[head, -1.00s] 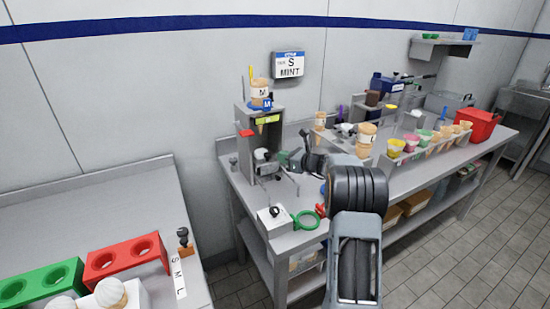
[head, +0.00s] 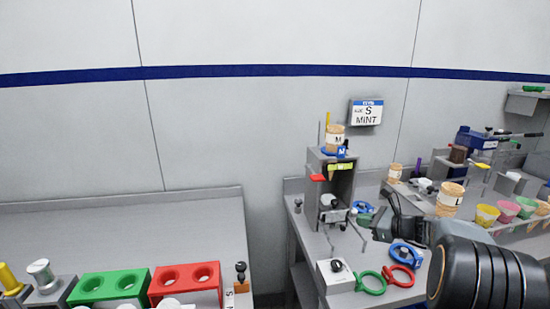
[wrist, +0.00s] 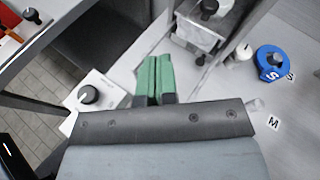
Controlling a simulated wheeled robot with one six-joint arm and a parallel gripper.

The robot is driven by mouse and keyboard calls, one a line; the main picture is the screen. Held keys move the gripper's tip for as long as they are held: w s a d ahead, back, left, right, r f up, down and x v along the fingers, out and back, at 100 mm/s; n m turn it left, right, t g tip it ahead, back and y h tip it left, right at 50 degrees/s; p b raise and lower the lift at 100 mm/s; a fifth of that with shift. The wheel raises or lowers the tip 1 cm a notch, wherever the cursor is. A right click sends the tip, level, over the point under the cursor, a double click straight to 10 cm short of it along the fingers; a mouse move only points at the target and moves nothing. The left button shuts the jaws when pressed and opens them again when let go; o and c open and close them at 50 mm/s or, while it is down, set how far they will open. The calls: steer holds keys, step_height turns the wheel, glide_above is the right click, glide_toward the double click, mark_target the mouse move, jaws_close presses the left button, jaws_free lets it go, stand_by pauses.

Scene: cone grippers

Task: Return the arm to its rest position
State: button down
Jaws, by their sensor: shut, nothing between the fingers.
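My gripper (head: 366,221) is over the steel bench at the right of the head view, left of my dark forearm. In the wrist view its green fingertips (wrist: 155,80) lie together with nothing between them. They are above the bench between a white box with a black knob (wrist: 95,98) and a grey dispenser (wrist: 197,32). My arm is stretched out over the bench, and its black joint fills the lower right of the head view.
A blue ring marked S (wrist: 272,62) sits right of the fingertips. Green (head: 370,282), red (head: 399,276) and blue (head: 406,255) rings lie near the white box. The dispenser stand (head: 331,190) rises close by. A gap separates the left counter (head: 120,222).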

steer(key=s+a+r+n+g+h+p, duration=0.1)
steer(key=s+a+r+n+g+p, duration=0.1)
steer(key=s+a+n+g, duration=0.55)
steer(key=s+a+n+h+p, duration=0.2)
steer(key=s+a+n+h, duration=0.1)
steer(key=s+n, duration=0.5)
steer(key=s+a+n+h+p, duration=0.1)
steer(key=s+a+n+h, duration=0.2)
steer(key=s+n, duration=0.6)
steer(key=shift+s+a+h+p, duration=0.35)
steer(key=shift+s+h, duration=0.4)
steer(key=shift+h, duration=0.35)
steer(key=shift+n, duration=0.25)
